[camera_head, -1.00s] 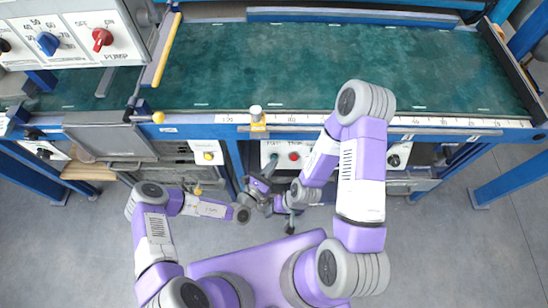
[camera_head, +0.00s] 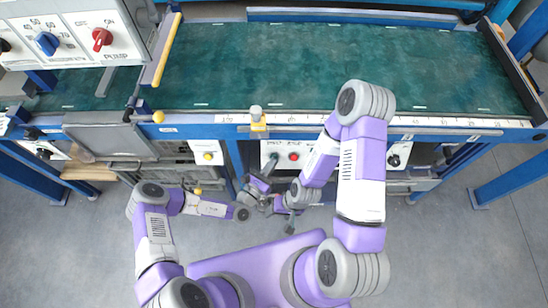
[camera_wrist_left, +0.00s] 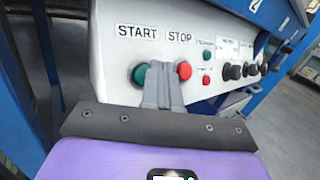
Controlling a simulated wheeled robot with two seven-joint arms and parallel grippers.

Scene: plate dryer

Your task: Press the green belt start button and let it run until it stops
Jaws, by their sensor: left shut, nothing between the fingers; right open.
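The green start button (camera_wrist_left: 139,75) sits under a START label on a white panel (camera_wrist_left: 112,62) in the left wrist view. The red stop button (camera_wrist_left: 184,70) is to its right, under a STOP label, and also shows in the head view (camera_head: 293,156). My left gripper (camera_wrist_left: 163,68) is shut and empty, its fingertips in front of the panel, overlapping the right edge of the green button. I cannot tell whether they touch it. In the head view, my left gripper (camera_head: 269,166) points up at the panel. My right gripper (camera_head: 290,227) is open below it, small and partly hidden.
The green belt (camera_head: 330,70) lies behind the panel, with a scale rail (camera_head: 400,121) along its front edge. Small indicators and several black knobs (camera_wrist_left: 233,72) line the panel farther right. A control box (camera_head: 75,38) stands at upper left. Grey floor (camera_head: 450,240) is clear at right.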

